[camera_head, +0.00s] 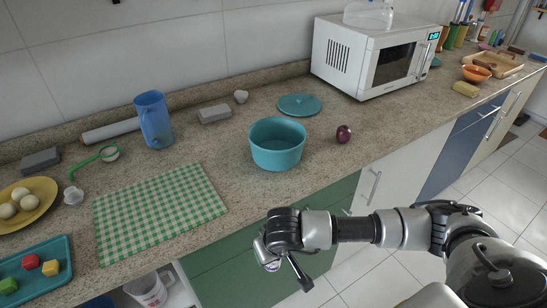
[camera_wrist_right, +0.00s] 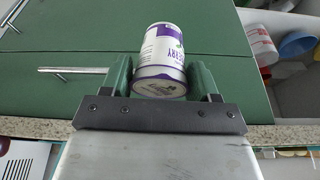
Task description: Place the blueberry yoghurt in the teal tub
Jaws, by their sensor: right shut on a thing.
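The blueberry yoghurt (camera_wrist_right: 163,58) is a white and purple cylinder with part of "BERRY" readable on its label. My right gripper (camera_wrist_right: 160,82) is shut on it, one finger on each side. In the head view my right gripper (camera_head: 277,262) is in front of the green cabinet, below the counter edge. A small part of the yoghurt (camera_head: 271,266) shows there, mostly hidden by the gripper. The teal tub (camera_head: 277,160) stands upright on the counter, beyond the gripper, and looks empty. My left gripper is not in view.
A teal lid (camera_head: 299,104) lies behind the tub and a red onion (camera_head: 343,134) sits to its right. A green checked cloth (camera_head: 158,208) and blue jug (camera_head: 154,120) are to its left. A white microwave (camera_head: 372,58) stands at the back right.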

